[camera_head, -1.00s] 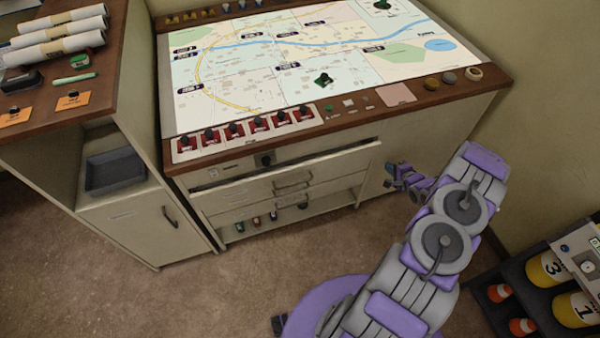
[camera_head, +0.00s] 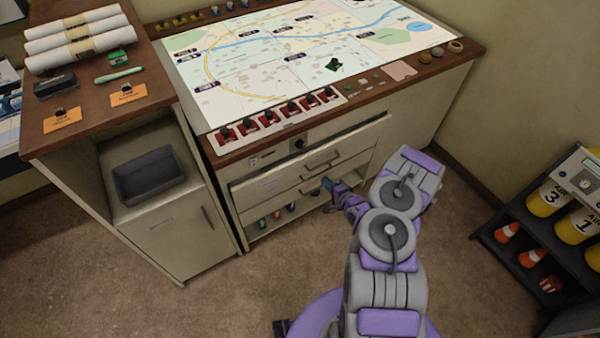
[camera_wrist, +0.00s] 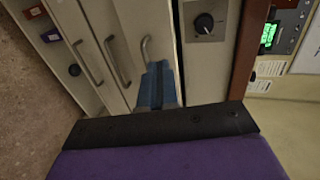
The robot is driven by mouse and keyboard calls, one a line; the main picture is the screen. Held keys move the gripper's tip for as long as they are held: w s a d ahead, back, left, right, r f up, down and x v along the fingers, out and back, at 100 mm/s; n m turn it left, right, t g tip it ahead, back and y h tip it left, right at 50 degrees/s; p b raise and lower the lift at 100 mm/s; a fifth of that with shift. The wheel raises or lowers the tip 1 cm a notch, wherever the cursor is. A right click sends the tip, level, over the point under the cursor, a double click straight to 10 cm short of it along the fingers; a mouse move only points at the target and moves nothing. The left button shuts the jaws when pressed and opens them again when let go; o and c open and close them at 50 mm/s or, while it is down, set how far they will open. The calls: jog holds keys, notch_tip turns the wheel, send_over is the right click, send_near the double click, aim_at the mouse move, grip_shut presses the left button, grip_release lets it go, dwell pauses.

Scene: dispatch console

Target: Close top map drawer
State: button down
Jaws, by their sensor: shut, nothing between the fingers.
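The cream console cabinet (camera_head: 425,108) has stacked map drawers below its map top. The top map drawer (camera_head: 275,178) has a metal bar handle (camera_head: 322,159), and its front seems to stand out a little from the panel above; how far is hard to tell. My gripper (camera_head: 327,184) is in front of the drawer fronts, below that handle in the head view. In the wrist view, the shut blue fingers (camera_wrist: 158,82) point at the drawer fronts, close beside the handle nearest the knob panel (camera_wrist: 147,48). Contact cannot be told.
A lower drawer handle (camera_head: 313,188) sits under the top one, above an open shelf (camera_head: 265,222) with small items. A side cabinet (camera_head: 165,235) with a grey tray (camera_head: 148,176) stands left. A rack with yellow cylinders (camera_head: 548,200) stands right. Floor is free in front.

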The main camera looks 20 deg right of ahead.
jog(key=b, duration=0.5)
send_near(301, 161)
jog(key=x, duration=0.5)
jog(key=shift+w+f, duration=0.1)
jog(key=shift+f, duration=0.3)
jog(key=shift+w+d, duration=0.45)
jog(key=shift+w, duration=0.2)
jog(key=shift+a+r, duration=0.1)
jog(key=shift+a, duration=0.5)
